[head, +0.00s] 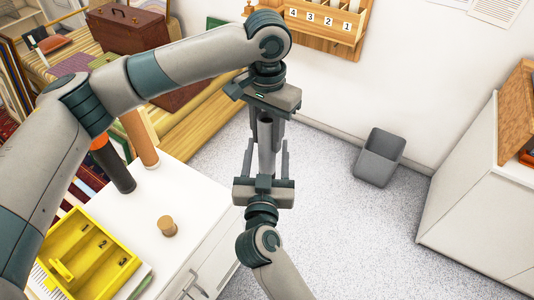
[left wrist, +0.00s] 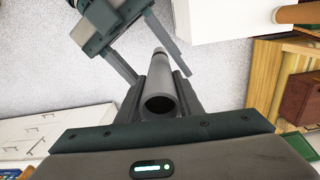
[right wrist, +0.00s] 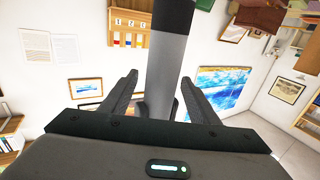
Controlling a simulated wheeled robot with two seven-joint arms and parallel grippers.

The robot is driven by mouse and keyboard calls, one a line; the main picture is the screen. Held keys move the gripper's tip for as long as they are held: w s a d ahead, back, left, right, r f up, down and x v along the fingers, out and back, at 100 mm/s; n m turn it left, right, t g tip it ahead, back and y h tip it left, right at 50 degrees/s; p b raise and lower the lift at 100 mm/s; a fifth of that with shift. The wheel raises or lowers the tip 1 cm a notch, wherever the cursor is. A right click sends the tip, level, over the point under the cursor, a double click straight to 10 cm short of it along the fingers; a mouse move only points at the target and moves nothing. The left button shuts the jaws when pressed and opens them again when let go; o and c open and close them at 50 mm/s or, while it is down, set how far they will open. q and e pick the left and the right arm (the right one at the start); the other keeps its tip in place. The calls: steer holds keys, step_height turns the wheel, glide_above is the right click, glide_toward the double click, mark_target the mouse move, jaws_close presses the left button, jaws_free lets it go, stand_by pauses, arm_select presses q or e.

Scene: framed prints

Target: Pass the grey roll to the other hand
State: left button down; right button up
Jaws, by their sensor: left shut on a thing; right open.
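The grey roll (head: 266,132) is a hollow tube held in the air between my two grippers. My left gripper (head: 266,116) comes down from above and is shut on its upper part. In the left wrist view the roll's open end (left wrist: 160,106) faces the camera between the left fingers. My right gripper (head: 267,147) comes up from below with its fingers open. In the right wrist view the roll (right wrist: 165,70) stands between the open right fingers, apart from both. The dark stretch at the top there cannot be made out clearly.
The white cabinet top (head: 190,195) bears a dark roll with an orange end (head: 113,165), a brown tube (head: 140,138), a short tan cylinder (head: 167,227) and a yellow compartment tray (head: 70,225). A numbered wooden rack (head: 325,30) hangs on the wall. A grey bin (head: 379,158) stands on open floor.

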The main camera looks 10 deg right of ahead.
steer(key=c, duration=1.2)
arm_select(q)
steer(key=c, duration=1.2)
jaws_free()
arm_select(e)
steer(key=shift+o, duration=0.2)
arm_select(q)
steer(key=shift+o, duration=0.2)
steer(key=shift+r, duration=0.15)
step_height(320, 180, up, 12)
steer(key=shift+f, duration=0.15)
